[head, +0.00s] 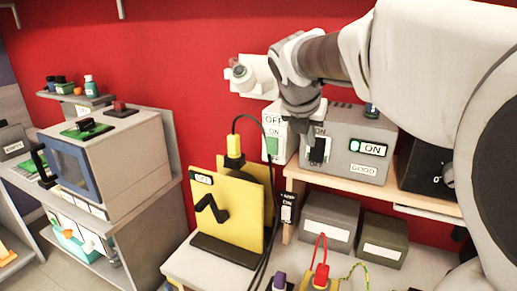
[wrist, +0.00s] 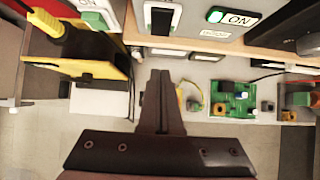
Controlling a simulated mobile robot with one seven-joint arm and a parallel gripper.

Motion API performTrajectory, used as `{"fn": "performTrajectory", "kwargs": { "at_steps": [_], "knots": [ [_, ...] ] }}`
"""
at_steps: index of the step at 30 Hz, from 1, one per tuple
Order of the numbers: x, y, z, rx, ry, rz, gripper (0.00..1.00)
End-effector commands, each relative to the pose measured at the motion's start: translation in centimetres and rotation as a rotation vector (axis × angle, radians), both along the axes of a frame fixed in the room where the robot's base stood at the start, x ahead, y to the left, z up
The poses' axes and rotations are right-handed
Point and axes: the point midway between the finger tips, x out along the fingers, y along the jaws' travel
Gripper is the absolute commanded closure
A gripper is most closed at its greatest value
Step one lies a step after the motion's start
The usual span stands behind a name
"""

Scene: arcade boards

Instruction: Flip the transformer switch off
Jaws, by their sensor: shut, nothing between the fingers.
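The transformer (head: 345,135) is a grey box on the wooden shelf, with a lit green light and an ON sign (head: 369,148) on its front. Its switch (wrist: 160,20) is a black rocker in a pale plate, seen at the top of the wrist view. In the head view my gripper is in front of the box's left part and partly hides the switch area. In the wrist view my gripper (wrist: 160,76) is shut and empty, with its fingertips below the switch in the picture.
A white panel with a green button (head: 272,147) is left of the transformer. Grey boxes (head: 330,220) sit below the shelf, and a dark box (head: 425,170) stands at right.

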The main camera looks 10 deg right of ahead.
Motion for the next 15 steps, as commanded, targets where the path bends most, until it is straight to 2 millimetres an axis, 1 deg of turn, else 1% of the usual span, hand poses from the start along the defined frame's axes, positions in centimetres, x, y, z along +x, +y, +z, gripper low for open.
{"fn": "performTrajectory", "kwargs": {
  "at_steps": [11,15],
  "knots": [
    [-0.31,0.07,-0.01,0.007,0.006,0.003,1.0],
    [-0.09,-0.11,-0.46,0.006,0.008,0.002,1.0]
  ]
}}
